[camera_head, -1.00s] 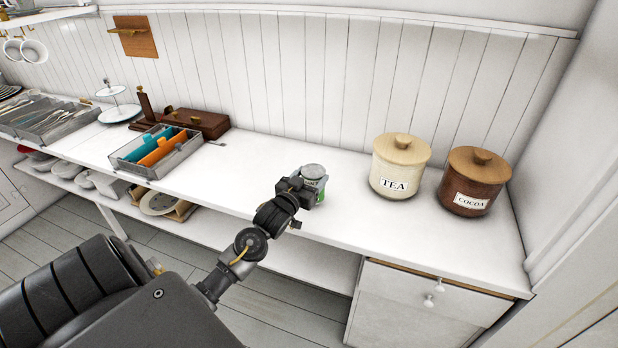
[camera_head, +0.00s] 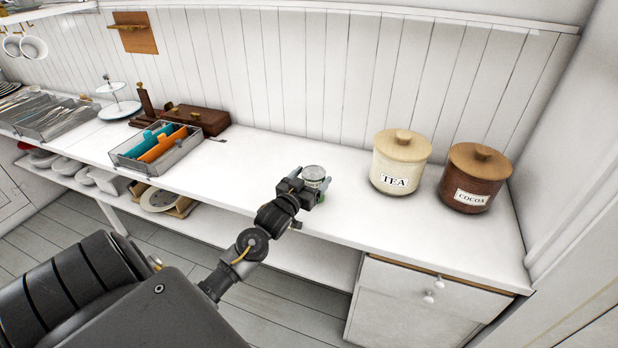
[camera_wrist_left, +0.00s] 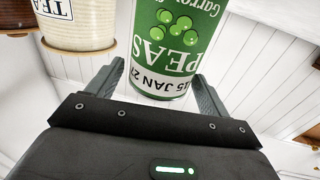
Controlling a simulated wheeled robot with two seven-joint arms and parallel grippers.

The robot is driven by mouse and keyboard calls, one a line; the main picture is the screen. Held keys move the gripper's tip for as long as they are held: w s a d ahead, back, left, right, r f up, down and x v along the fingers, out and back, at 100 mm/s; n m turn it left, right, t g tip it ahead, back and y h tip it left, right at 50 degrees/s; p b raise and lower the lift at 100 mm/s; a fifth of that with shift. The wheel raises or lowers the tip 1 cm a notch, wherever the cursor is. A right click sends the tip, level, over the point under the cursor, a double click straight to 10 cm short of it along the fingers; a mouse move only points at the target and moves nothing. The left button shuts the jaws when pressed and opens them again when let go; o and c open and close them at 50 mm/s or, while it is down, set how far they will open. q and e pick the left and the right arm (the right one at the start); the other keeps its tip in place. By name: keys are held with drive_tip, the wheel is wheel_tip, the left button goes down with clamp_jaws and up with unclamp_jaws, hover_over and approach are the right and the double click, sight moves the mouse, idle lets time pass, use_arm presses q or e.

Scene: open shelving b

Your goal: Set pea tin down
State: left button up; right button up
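The pea tin (camera_head: 314,173), with a silver lid and green label, stands upright on the white counter (camera_head: 260,160) near its front edge. In the left wrist view the tin (camera_wrist_left: 172,45) appears upside down, with its PEAS label facing the camera. My left gripper (camera_head: 311,183) reaches in from the front, with a finger on each side of the tin. In the left wrist view the fingers (camera_wrist_left: 160,82) are spread, with a small gap visible beside the tin. The gripper hides part of the tin in the head view. My right gripper is not in view.
A cream TEA canister (camera_head: 400,165) and a brown COCOA canister (camera_head: 473,180) stand right of the tin. A grey tray (camera_head: 157,150) with teal and orange dividers and a brown wooden box (camera_head: 200,118) are to the left. The counter between is clear.

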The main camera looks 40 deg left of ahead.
use_arm(q)
drive_tip(key=shift+o, duration=0.4)
drive_tip(key=shift+r, duration=0.1)
drive_tip(key=shift+r, duration=0.35)
drive_tip(key=shift+s+r, duration=0.1)
drive_tip(key=shift+s, duration=0.2)
drive_tip(key=s+d, duration=0.2)
drive_tip(key=s, duration=0.9)
drive_tip(key=shift+b, duration=0.45)
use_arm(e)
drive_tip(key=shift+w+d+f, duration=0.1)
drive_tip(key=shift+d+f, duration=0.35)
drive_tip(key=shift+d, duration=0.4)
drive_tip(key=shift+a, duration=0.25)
